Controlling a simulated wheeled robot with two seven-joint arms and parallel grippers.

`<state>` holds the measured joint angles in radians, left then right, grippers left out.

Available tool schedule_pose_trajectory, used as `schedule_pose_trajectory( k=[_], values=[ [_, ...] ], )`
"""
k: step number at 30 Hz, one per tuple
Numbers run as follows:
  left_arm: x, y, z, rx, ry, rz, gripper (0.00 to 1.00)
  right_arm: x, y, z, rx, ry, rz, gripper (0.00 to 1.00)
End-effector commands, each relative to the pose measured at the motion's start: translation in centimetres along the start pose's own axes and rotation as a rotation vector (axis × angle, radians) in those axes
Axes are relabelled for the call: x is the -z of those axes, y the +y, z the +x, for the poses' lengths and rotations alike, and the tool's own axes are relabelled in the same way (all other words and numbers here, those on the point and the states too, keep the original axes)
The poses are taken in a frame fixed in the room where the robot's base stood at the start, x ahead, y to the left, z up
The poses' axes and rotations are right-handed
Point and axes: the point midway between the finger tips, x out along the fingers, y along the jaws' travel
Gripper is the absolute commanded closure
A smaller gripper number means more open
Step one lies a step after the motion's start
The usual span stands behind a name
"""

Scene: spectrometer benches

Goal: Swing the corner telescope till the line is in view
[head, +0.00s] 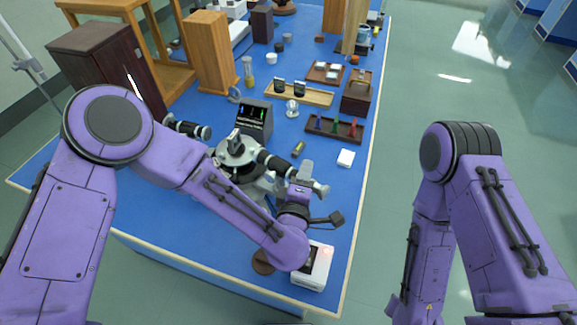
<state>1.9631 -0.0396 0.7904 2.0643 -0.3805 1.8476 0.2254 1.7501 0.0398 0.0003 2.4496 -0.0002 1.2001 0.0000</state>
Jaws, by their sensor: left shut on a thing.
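The spectrometer (236,151) stands on the near part of the blue bench, with a round grey table on top. Its black telescope (273,161) points right and toward me. A second dark tube (188,129) lies on its left side. My left gripper (309,180) is at the outer end of the telescope, shut on it; the exact contact is small and partly hidden. Behind the spectrometer, a dark display (253,118) shows small green and blue marks. My right arm is at the right, but its gripper is out of view.
A white box device (313,266) sits near the bench's front right, close to my left forearm. A dark cabinet (107,67) stands left. The floor to the right is clear.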

Motion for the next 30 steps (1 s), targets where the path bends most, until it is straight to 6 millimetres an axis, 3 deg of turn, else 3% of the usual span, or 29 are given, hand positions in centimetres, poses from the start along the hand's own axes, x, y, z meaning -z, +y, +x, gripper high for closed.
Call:
schedule_pose_trajectory(
  k=[10,11,12,13,23,30],
  values=[
    [-0.8,-0.1,-0.4,0.002,-0.037,0.004,1.0,0.0,0.0,0.1,-0.001,0.0,0.0,0.57],
    [-0.8,-0.1,-0.4,0.002,-0.037,0.004,0.66,0.0,0.0,0.1,-0.001,0.0,0.0,0.57],
    [-0.8,-0.1,-0.4,0.002,-0.037,0.005,0.53,0.0,0.0,0.1,-0.001,0.0,0.0,0.57],
    [-0.7,-0.1,-0.4,0.002,-0.036,0.004,0.48,0.0,0.0,0.1,-0.001,0.0,0.0,0.57],
    [-0.5,-0.2,-0.7,0.0,-0.03,0.003,0.48,-0.1,0.0,0.3,-0.001,0.0,0.0,0.57],
    [-0.5,-0.5,-5.7,-0.001,-0.036,0.008,0.48,-0.9,-0.2,2.1,-0.001,0.0,0.0,0.57]
  ],
)
